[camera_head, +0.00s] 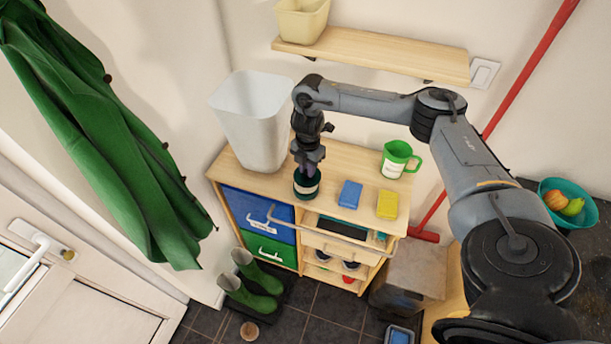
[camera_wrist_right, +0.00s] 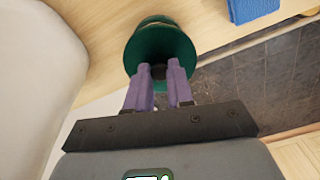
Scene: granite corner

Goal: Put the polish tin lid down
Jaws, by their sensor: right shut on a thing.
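My right gripper (camera_head: 308,170) points down over the cabinet top, between the white bin and the blue sponge. Its purple fingers are shut on the dark green round polish tin lid, seen as a green disc (camera_wrist_right: 160,42) in the right wrist view. A dark green tin (camera_head: 306,187) shows right under the fingers in the head view, near the cabinet's front edge. A second green rim shows behind the disc in the wrist view. I cannot tell whether lid and tin are touching. My left gripper is in neither view.
The cabinet top (camera_head: 343,158) also holds a tall white bin (camera_head: 252,125), a blue sponge (camera_head: 350,194), a yellow sponge (camera_head: 387,204) and a green mug (camera_head: 397,160). A drawer below is pulled out. A small brown round thing (camera_head: 249,331) lies on the floor.

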